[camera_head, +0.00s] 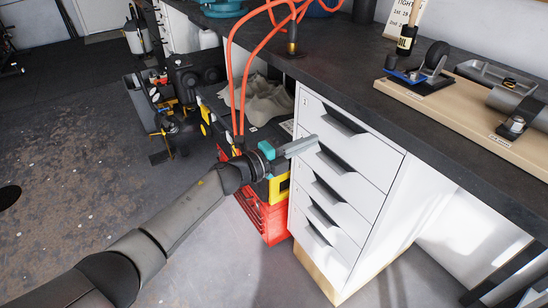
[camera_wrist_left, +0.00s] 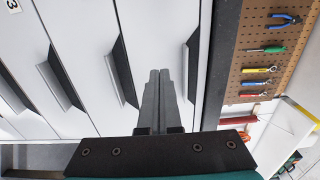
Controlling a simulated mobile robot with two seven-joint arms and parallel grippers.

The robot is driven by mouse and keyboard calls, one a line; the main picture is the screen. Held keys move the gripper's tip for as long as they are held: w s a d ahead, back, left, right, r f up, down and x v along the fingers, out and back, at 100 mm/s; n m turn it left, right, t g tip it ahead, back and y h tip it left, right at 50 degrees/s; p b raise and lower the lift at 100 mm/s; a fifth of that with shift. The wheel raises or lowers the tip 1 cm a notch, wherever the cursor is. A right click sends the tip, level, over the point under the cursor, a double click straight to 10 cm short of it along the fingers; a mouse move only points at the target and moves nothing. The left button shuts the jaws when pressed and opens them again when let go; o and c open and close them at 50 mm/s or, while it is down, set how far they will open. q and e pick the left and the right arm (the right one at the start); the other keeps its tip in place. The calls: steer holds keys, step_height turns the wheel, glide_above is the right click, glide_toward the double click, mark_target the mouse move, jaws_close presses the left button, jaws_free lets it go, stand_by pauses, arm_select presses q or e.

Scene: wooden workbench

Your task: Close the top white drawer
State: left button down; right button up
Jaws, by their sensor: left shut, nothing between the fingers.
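The white drawer unit stands under the dark bench with its drawers stacked. Its top white drawer (camera_head: 368,150) has a dark recessed handle slot and looks about level with the drawers below; I cannot tell whether a small gap remains. It also shows in the left wrist view (camera_wrist_left: 172,28), beside the dark bench edge. My left gripper (camera_head: 314,141) is shut and empty, at the left part of the drawer fronts near the top drawer's lower edge. Its closed fingers (camera_wrist_left: 160,78) point along the fronts in the wrist view; contact is unclear. My right gripper is not in view.
The dark worktop (camera_head: 340,77) overhangs the drawers. A red toolbox (camera_head: 265,215) stands left of the unit, under dark cases. Orange hoses (camera_head: 231,75) hang near my left wrist. A wooden board (camera_head: 450,112) with tools lies on the bench. Floor in front is clear.

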arm_select(q)
steer(key=p+v, duration=0.2)
steer(key=v, duration=0.7)
steer(key=shift+a+p, duration=0.15)
steer(key=shift+p, duration=0.2)
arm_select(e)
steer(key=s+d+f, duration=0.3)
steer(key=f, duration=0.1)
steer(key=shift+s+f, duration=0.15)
